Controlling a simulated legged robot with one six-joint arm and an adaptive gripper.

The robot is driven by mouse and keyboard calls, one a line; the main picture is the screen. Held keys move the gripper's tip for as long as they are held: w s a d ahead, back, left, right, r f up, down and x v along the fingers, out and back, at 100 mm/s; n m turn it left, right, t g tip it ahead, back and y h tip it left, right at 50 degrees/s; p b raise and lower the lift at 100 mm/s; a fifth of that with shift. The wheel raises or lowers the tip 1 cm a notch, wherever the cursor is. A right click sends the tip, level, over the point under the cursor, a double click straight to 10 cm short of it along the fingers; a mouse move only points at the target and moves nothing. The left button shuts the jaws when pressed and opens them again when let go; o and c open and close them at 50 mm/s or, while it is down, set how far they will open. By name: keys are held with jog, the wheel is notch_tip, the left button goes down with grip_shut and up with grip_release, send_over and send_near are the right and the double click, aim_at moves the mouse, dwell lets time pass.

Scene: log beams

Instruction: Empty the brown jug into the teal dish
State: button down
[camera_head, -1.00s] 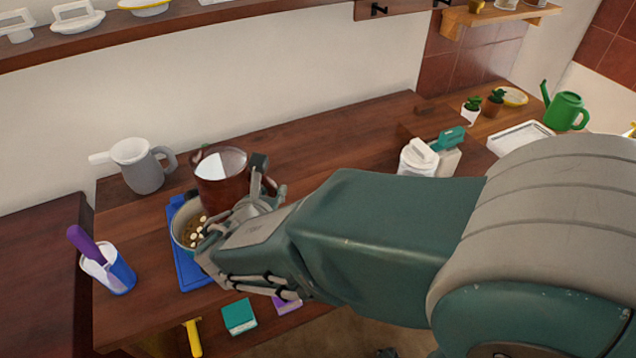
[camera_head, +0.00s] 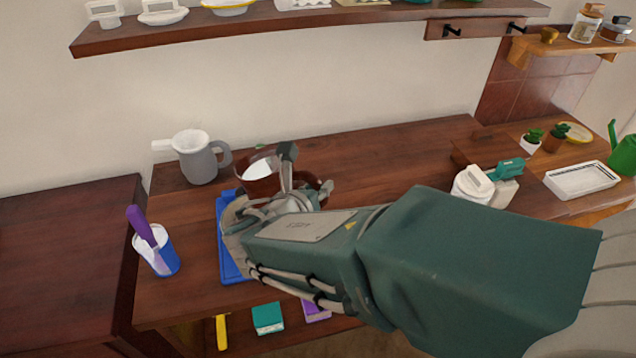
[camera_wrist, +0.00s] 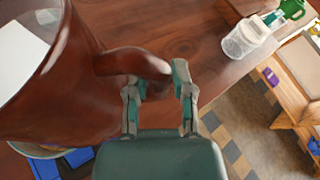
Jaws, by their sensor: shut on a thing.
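My gripper (camera_wrist: 160,95) is shut on the handle of the brown jug (camera_wrist: 60,85), which fills the left of the wrist view. In the head view the brown jug (camera_head: 258,187) shows behind my gripper, roughly upright, with something white inside its mouth. A round dish (camera_wrist: 38,152) shows only as a rim below the jug in the wrist view, by the blue board. My gripper and the jug hide most of it, so its colour and contents are hard to tell now.
A blue board (camera_head: 229,262) lies under my gripper. A grey jug (camera_head: 200,160) stands behind it at left, and a blue-and-white cup (camera_head: 160,258) with a purple utensil stands at front left. White containers (camera_head: 475,185) stand right of my arm. The back middle of the counter is clear.

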jog(key=shift+r, duration=0.4)
jog(key=shift+d+r+n, duration=0.15)
jog(key=shift+d+n, duration=0.15)
jog(key=shift+d, duration=0.15)
jog(key=shift+a+h, duration=0.15)
jog(key=shift+h, duration=0.15)
jog(key=shift+a+r, duration=0.15)
jog(key=shift+a, duration=0.1)
jog(key=shift+d+r+n+h, duration=0.15)
jog(key=shift+r+n+h, duration=0.35)
jog(key=shift+r+n, duration=0.25)
jog(key=shift+f, duration=0.1)
